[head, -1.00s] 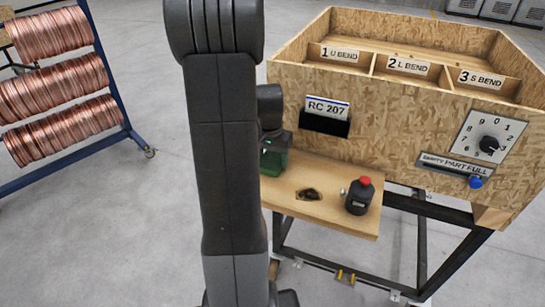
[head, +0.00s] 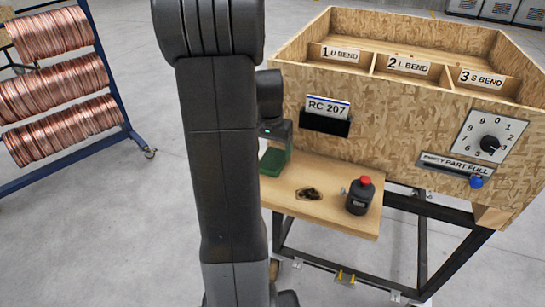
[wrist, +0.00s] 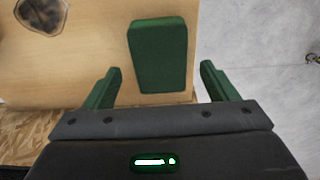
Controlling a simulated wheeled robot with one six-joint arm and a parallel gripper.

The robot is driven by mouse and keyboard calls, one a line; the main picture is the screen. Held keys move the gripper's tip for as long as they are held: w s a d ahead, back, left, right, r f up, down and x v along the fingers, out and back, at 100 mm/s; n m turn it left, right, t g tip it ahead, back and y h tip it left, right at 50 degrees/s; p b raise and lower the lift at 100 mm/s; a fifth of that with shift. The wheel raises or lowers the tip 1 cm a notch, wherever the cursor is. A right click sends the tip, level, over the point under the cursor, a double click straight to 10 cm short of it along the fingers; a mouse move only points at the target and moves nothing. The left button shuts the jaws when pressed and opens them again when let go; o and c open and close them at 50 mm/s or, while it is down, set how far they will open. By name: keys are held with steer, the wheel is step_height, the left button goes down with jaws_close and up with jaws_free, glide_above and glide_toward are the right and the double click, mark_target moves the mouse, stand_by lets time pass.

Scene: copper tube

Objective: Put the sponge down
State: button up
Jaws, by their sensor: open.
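The sponge (wrist: 159,50) is a dark green block lying on the light wooden shelf in the wrist view. It also shows in the head view (head: 272,162), partly hidden by my arm. My gripper (wrist: 160,68) is open, with a green finger on each side and a clear gap between each finger and the sponge. In the head view my gripper (head: 276,146) is just above the sponge, largely behind my arm.
The wooden shelf (head: 335,219) also bears a dark bottle with a red cap (head: 360,196) and a dark-edged hole or patch (head: 309,194). The chipboard box (head: 390,140) rises behind. A rack of copper coils (head: 60,80) stands left.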

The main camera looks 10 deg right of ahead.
mark_target(273, 158)
step_height(273, 158, up, 8)
steer(key=shift+s+a+r, duration=0.2)
steer(key=shift+s+a, duration=0.05)
steer(key=shift+s, duration=0.2)
steer(key=shift+f, duration=0.1)
steer(key=f, duration=0.4)
steer(key=w+f, duration=0.1)
steer(key=f, duration=0.7)
steer(key=shift+w+d, duration=0.15)
steer(key=shift+d, duration=0.25)
step_height(273, 158, up, 3)
steer(key=shift+f, duration=0.15)
steer(key=shift+r, duration=0.6)
